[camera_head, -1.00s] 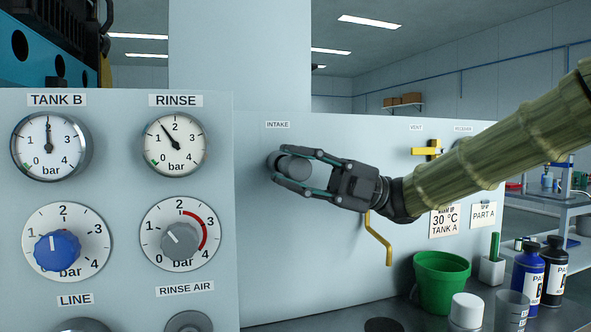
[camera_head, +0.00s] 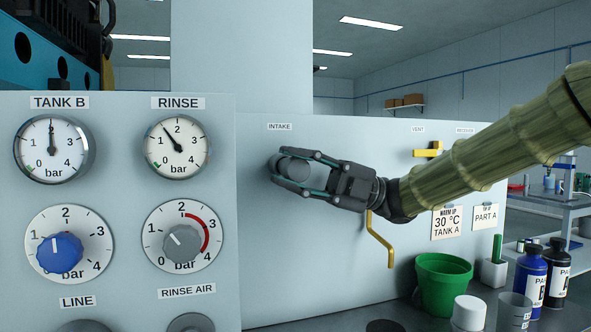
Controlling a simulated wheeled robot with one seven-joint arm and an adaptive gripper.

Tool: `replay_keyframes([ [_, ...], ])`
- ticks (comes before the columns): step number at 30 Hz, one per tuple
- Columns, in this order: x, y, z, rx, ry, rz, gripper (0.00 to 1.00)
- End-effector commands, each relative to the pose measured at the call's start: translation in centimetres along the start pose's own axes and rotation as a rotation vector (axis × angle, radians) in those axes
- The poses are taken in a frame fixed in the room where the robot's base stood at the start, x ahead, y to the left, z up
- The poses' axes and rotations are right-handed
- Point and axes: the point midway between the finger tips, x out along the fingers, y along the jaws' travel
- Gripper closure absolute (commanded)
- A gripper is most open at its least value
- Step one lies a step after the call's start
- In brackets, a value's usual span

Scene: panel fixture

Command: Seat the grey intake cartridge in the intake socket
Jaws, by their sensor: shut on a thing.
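The grey intake cartridge (camera_head: 294,166) is a dark grey round piece under the INTAKE label (camera_head: 280,127). My gripper (camera_head: 283,172) is shut on it, with one finger above and one below. The cartridge is at the panel face, where the intake socket would be. The socket itself is mostly hidden behind the cartridge and fingers, and I cannot tell how deep the cartridge sits.
A yellow valve handle (camera_head: 428,151) and a bent yellow lever (camera_head: 380,243) stick out of the panel near my arm. Below are a green pot (camera_head: 443,285), a white-lidded jar (camera_head: 468,312) and bottles (camera_head: 530,275). A gauge panel (camera_head: 120,200) stands at the left.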

Motion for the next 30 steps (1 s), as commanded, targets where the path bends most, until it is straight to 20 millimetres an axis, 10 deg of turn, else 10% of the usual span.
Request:
replay_keyframes([
  [30,0.0,0.0,1.9,0.0,0.0,0.0,0.96],
])
